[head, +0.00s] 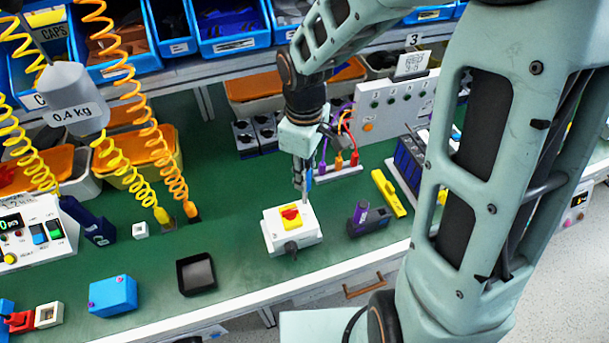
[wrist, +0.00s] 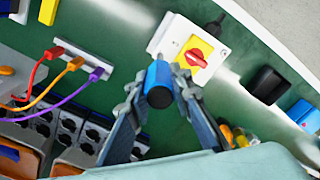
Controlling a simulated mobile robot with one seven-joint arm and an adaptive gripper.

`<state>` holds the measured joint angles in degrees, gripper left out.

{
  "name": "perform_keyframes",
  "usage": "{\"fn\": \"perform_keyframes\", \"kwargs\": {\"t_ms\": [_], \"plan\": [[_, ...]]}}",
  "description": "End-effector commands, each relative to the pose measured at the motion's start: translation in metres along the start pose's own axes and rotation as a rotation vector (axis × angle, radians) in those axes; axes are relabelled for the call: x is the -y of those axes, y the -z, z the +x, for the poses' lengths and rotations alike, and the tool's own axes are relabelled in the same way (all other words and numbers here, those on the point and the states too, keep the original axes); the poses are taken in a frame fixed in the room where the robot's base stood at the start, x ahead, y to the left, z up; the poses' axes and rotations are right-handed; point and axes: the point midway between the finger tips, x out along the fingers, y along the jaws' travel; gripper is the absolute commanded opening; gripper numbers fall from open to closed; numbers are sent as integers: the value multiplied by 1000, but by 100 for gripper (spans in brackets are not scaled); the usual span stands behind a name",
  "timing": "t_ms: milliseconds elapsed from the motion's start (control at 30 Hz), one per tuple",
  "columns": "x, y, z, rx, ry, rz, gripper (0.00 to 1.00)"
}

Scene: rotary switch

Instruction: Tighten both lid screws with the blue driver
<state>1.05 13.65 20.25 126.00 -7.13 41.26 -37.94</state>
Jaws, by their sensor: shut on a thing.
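The white switch box (head: 292,240) stands on the green bench, with a red knob (head: 290,213) on a yellow plate in its lid. In the wrist view the box (wrist: 222,50) is at the top, beyond my gripper. My gripper (wrist: 158,95) is shut on the blue driver (wrist: 158,76), with a finger on each side of its handle. In the head view my gripper (head: 302,182) holds the driver (head: 309,182) roughly upright above the lid's far right corner. The driver's tip is too small to tell whether it touches. The lid screws cannot be made out clearly.
A black tray (head: 196,273) and a blue box (head: 113,295) are on the left. A dark purple-marked tool (head: 368,220) and a yellow tool (head: 388,193) lie on the right. A panel (head: 392,105) with coloured cables stands behind. Coiled hoses hang at left.

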Motion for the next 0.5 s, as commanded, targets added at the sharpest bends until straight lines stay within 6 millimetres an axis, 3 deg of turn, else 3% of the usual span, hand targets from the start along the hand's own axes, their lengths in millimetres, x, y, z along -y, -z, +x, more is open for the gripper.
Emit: {"fn": "perform_keyframes", "kwargs": {"t_ms": [267, 500], "plan": [[1, -1, 2, 3, 3, 15, 0], [1, -1, 1, 3, 3, 204, 0]]}}
